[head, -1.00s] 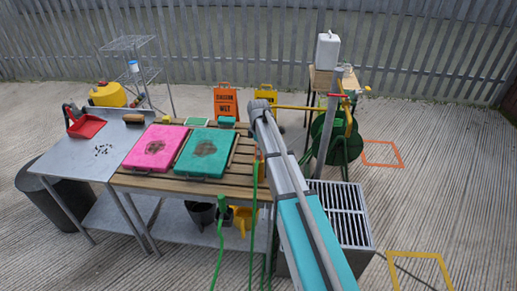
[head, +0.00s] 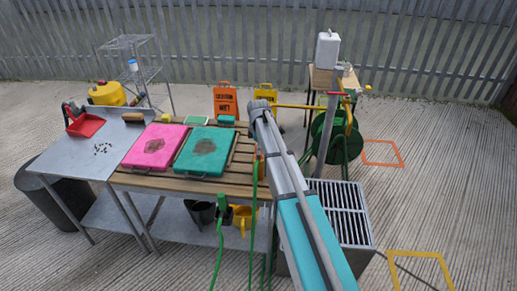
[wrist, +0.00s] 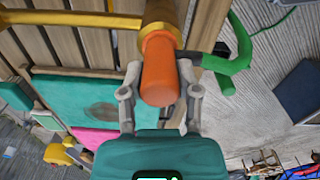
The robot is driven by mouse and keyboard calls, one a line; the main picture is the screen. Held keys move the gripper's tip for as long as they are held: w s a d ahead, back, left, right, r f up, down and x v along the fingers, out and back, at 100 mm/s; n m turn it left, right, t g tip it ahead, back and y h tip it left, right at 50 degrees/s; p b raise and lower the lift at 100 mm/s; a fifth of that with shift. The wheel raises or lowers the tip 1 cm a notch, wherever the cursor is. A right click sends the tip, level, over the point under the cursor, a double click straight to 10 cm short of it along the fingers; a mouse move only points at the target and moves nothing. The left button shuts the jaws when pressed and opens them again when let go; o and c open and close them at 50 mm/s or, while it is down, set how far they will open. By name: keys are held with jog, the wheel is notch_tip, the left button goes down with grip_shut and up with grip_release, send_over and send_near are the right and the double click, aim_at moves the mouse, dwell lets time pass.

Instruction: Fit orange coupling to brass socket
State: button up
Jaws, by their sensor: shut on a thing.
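In the wrist view my gripper (wrist: 160,78) is shut on the orange coupling (wrist: 160,68), one finger on each side of it. The brass socket (wrist: 160,14) lies straight beyond the coupling, roughly in line with it. The coupling's far end meets or overlaps the socket's near rim in this view; I cannot tell whether it is seated inside. A green hose piece (wrist: 232,58) curves beside the socket on the right. In the head view my arm hides the gripper and most of the work spot.
A slatted wooden bench (head: 240,163) carries a pink pad (head: 155,146) and a teal pad (head: 205,150). A yellow bar (wrist: 60,18) runs to the socket from the left. Green hoses (head: 219,255) hang in front of the bench. A metal grate (head: 340,210) stands at right.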

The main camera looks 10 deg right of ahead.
jog(key=o, duration=1.1)
jog(key=shift+o, duration=0.2)
jog(key=shift+r, duration=0.15)
notch_tip(320, 180, up, 10)
jog(key=p, duration=1)
jog(key=s+m, duration=1.6)
jog(key=s, duration=1.3)
